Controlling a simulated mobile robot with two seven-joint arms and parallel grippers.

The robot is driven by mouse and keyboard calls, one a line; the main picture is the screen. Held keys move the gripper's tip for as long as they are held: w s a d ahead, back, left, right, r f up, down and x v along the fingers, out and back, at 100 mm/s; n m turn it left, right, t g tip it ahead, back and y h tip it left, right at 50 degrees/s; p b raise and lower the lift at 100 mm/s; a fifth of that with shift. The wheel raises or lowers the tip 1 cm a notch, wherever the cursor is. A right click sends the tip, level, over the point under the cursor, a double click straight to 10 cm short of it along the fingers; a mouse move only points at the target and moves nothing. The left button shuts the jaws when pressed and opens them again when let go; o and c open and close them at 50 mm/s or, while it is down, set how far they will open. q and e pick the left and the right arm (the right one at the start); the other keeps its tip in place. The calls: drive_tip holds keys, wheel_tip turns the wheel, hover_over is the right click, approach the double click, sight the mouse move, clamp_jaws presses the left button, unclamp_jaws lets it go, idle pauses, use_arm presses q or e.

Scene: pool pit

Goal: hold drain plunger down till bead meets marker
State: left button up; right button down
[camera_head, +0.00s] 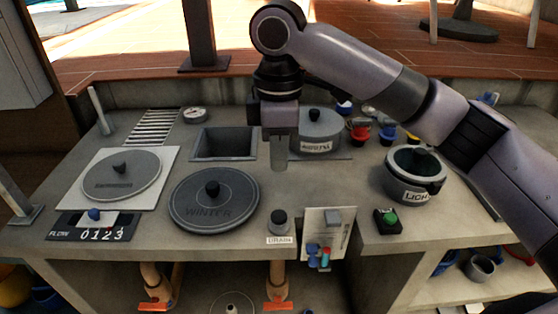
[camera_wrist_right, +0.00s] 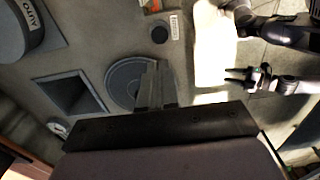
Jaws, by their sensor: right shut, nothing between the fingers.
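The drain plunger (camera_head: 280,218) is a short dark round knob on the counter's front part, behind a white DRAIN label (camera_head: 281,240). It also shows near the top of the right wrist view (camera_wrist_right: 159,34). My right gripper (camera_head: 279,166) points down, shut and empty. In the head view it appears behind the plunger, apart from it. In the right wrist view its fingers (camera_wrist_right: 155,88) overlap the WINTER lid. My left gripper (camera_wrist_right: 240,77) seems to show at the right of that view, small and dark; its opening is unclear. I cannot make out a bead or marker for certain.
The round WINTER lid (camera_head: 214,199) lies left of the plunger. Right of it are a pale panel (camera_head: 327,234) with small blue and red parts, a green button (camera_head: 388,220) and a LICH pot (camera_head: 414,176). A square basin (camera_head: 224,144) is behind.

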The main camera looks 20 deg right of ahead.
sight(280, 214)
wheel_tip(280, 214, down, 12)
drive_tip(key=shift+r, duration=0.2)
idle(0.4)
